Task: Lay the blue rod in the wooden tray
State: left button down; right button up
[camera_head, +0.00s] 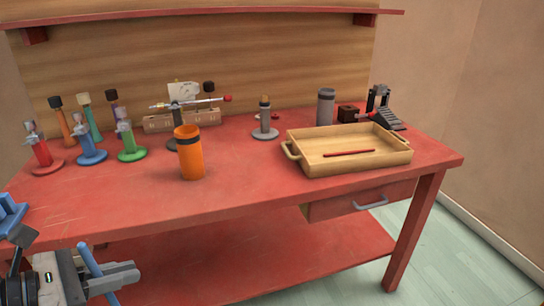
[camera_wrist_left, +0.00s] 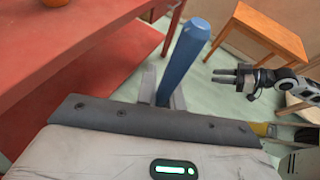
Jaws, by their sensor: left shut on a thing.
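My left gripper (camera_head: 112,277) is low at the left, in front of the red bench. It is shut on the blue rod (camera_head: 93,266), which tilts between the fingers. In the left wrist view the blue rod (camera_wrist_left: 183,62) stands up from between the fingers. The wooden tray (camera_head: 365,164) sits on the right part of the bench, far from the left gripper, with a red stick (camera_head: 349,153) lying in it. My right gripper (camera_wrist_left: 235,76) shows at the right of the left wrist view; its finger gap is unclear.
An orange cup (camera_head: 189,158) stands mid-bench. Red, blue and green stands (camera_head: 130,150) are at the left. The bench's front middle (camera_head: 240,190) is clear.

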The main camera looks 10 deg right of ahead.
aim_at(339, 144)
jog(key=z, duration=0.1)
jog(key=k, duration=0.65)
jog(key=z, duration=1.5)
jog(key=i, duration=1.4)
jog(key=u, duration=0.1)
